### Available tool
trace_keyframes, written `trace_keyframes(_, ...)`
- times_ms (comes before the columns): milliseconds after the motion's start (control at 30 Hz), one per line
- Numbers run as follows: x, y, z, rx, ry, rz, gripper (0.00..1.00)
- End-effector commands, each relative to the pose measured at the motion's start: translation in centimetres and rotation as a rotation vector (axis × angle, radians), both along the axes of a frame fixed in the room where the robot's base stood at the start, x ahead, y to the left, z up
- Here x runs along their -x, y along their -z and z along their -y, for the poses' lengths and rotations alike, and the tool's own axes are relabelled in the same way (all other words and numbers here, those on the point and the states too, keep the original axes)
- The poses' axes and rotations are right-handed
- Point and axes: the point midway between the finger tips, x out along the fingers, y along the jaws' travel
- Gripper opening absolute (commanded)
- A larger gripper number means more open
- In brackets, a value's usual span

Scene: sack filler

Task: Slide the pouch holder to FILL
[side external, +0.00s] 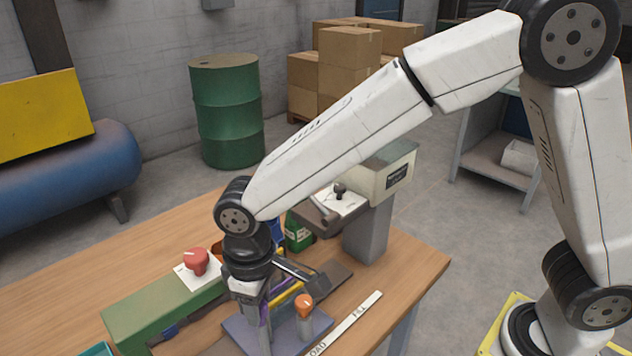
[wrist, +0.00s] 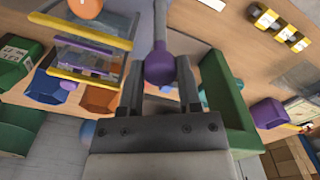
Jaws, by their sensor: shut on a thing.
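The pouch holder (side external: 318,322) has a flat slate-coloured base and an orange-topped post in the side view. Its yellow and purple bars (wrist: 85,38) show at upper left in the wrist view. My gripper (wrist: 160,80) is shut on a purple ball knob (wrist: 159,69) atop a grey post, one finger on each side. In the side view my gripper (side external: 258,312) points down at the holder's left part and hides most of the knob. A white strip (side external: 350,320) lettered LOAD at its near end and FILL farther along lies right of the holder.
A green housing (side external: 150,305) with a red button (side external: 196,260) stands left of my gripper. Behind the holder stands a grey column machine (side external: 367,232) with a black-knobbed panel. Several coloured bins, including an orange one (wrist: 101,96), show in the wrist view.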

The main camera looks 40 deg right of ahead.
Motion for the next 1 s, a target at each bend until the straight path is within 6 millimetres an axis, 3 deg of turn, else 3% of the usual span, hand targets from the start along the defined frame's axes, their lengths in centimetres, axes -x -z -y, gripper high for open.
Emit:
trace_keyframes(833, -0.05, -0.13, -0.02, -0.001, 0.000, 0.002, 0.00)
trace_keyframes(1000, -0.15, -0.19, 0.88, -0.002, 0.004, 0.003, 0.00)
